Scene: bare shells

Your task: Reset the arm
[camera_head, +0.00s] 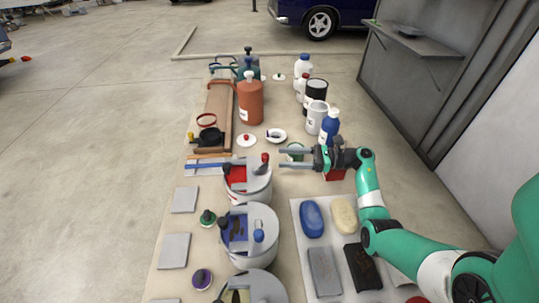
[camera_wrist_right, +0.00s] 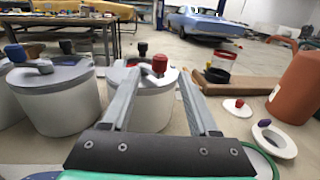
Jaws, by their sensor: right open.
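My right gripper (camera_head: 299,158) is open in the head view, over the table's right half, its two grey fingers pointing left toward a white pot with red inside (camera_head: 247,181). In the right wrist view the open fingers (camera_wrist_right: 160,92) frame that white pot (camera_wrist_right: 151,103) with its red knob. Nothing shows between the fingers. The green right arm (camera_head: 369,185) reaches in from the lower right corner. My left gripper is not in view.
More white pots, one with blue (camera_head: 250,236), stand nearer. A grey mat (camera_head: 297,214) holds blue and cream blocks. A grey cabinet (camera_head: 425,75) is at right.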

